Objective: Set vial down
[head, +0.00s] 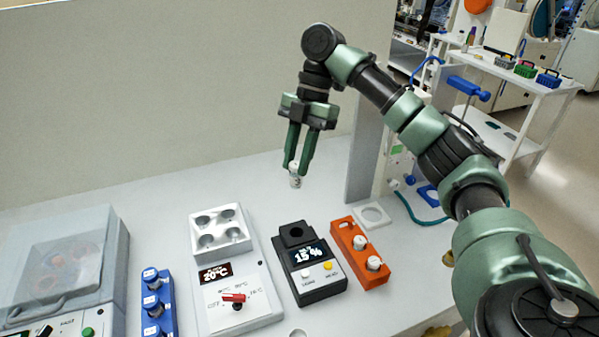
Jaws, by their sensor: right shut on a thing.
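A small white vial (295,181) is held between the fingertips of my right gripper (293,166). The gripper points down, and the vial hangs roughly upright above the bench, beyond the black device (320,285) with the "15 %" display. That device has a dark round well (295,233) on its raised back block. An orange rack (372,279) to its right holds two white-capped vials (373,263). A white square plate with a round recess (371,216) lies behind the rack. My left gripper is out of view.
A white heater (258,303) with several round wells and a "20°C" display stands left of the black device. A blue rack (158,292) of capped vials and a clear-lidded machine (62,270) are farther left. A grey upright panel (364,160) stands right of the gripper.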

